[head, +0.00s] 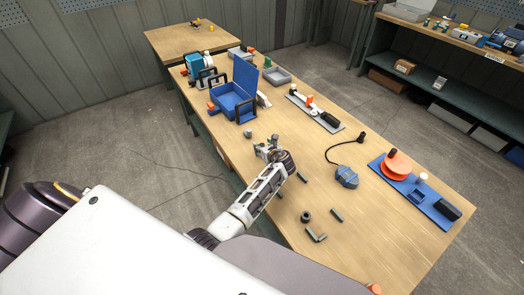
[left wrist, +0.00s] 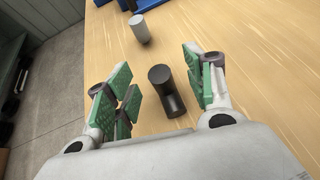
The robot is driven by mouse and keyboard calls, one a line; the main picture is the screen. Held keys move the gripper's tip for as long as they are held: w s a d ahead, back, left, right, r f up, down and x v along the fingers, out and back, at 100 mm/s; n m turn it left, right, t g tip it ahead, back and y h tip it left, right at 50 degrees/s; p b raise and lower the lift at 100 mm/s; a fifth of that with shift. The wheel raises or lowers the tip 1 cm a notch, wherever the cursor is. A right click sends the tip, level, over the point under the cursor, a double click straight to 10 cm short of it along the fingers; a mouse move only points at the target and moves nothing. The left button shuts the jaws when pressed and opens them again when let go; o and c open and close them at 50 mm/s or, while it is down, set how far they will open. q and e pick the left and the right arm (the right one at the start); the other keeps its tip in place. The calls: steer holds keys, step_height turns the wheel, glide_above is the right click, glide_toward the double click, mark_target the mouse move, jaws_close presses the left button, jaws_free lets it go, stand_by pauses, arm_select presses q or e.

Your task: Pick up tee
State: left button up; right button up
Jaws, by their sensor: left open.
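The tee (left wrist: 168,92) is a dark grey pipe fitting on the wooden table, seen in the left wrist view between my left gripper's spread fingers. My left gripper (left wrist: 158,88) is open, with green pads on both sides of the tee and visible gaps to it. In the head view my left gripper (head: 267,149) is over the table's near left part. I cannot make out the tee there; the gripper seems to hide it. My right gripper is not in view.
A grey cylinder (left wrist: 140,29) stands beyond the tee. An open blue case (head: 233,103) lies farther back. Several grey pieces, including a dark ring (head: 306,216) and an elbow (head: 316,236), lie nearer. A blue board (head: 413,191) with an orange disc sits at right.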

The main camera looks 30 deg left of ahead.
mark_target(262, 145)
arm_select(q)
steer(key=shift+x, duration=1.05)
jaws_close()
steer(key=shift+r, duration=0.1)
steer(key=shift+r+p, duration=0.45)
steer(key=shift+r, duration=4.5)
